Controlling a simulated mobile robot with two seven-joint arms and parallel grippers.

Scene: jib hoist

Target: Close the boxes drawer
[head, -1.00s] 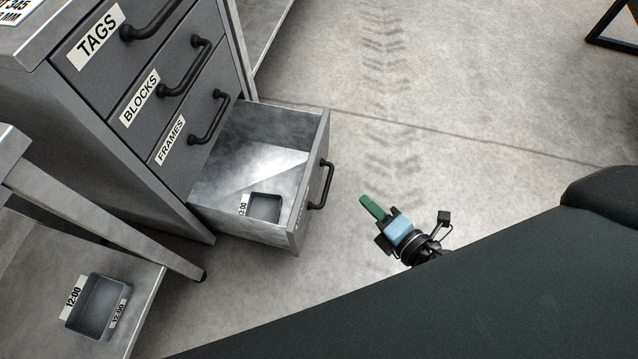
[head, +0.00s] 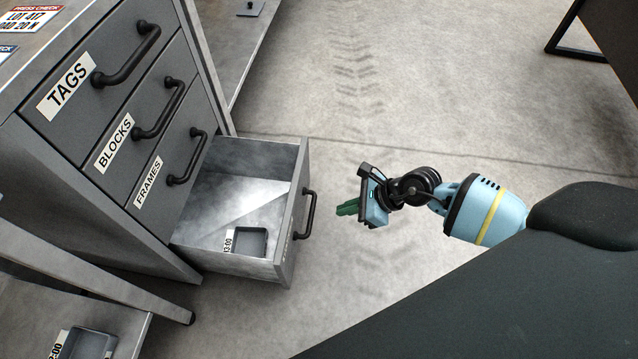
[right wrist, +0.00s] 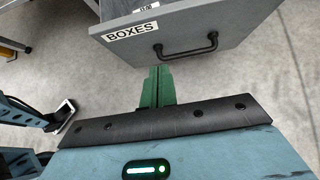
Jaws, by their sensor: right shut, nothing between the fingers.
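The boxes drawer (head: 287,238) is the lowest drawer of the grey cabinet and stands pulled out. It holds a small grey tray (head: 251,242) with a 13:00 label. In the right wrist view the drawer front (right wrist: 188,32) carries a BOXES label and a dark bar handle (right wrist: 187,49). My right gripper (head: 340,209) is shut and empty, its green fingers pointing at the drawer front. It is to the right of the handle in the head view, with a gap between. In the wrist view its fingertips (right wrist: 158,70) appear just below the handle.
The TAGS, BLOCKS and FRAMES drawers (head: 160,165) above are shut. A bench (head: 130,318) with another small tray (head: 85,343) stands at the lower left. The floor (head: 370,110) beyond the drawer is clear.

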